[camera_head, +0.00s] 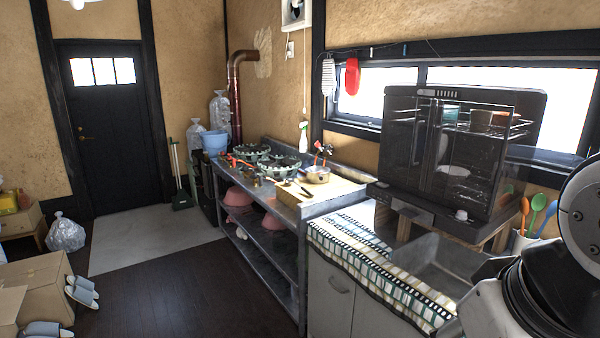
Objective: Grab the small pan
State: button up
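A small metal pan (317,175) stands on the metal counter (340,190) left of the sink. It looks upright, and a red-handled utensil shows just behind or in it; I cannot tell which. Dark-handled items lie just in front of the pan on a light wooden board or box. White and black links of my arm fill the lower right corner, well apart from the pan. My gripper itself does not show, so its opening is hidden.
A dark dish dryer (450,155) stands on the counter between the pan and my arm. A checked cloth (385,265) hangs over the front edge by the sink. Green-rimmed stove burners (285,160) sit beyond the pan. Cardboard boxes (38,285) and slippers lie at left; the central floor is clear.

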aim_at(316, 174)
jog(key=i+j+z, duration=0.1)
jog(key=i+j, duration=0.2)
jog(key=i+j+z, duration=0.15)
jog(key=i+j, duration=0.2)
jog(key=i+j+z, duration=0.1)
jog(key=i+j, duration=0.25)
jog(key=i+j+z, duration=0.1)
jog(key=i+j, duration=0.3)
jog(key=i+j+z, duration=0.1)
jog(key=i+j, duration=0.25)
jog(key=i+j+z, duration=0.15)
jog(key=i+j, duration=0.15)
jog(key=j, duration=0.25)
jog(key=i+j+z, duration=0.1)
jog(key=i+j, duration=0.2)
jog(key=j, duration=0.2)
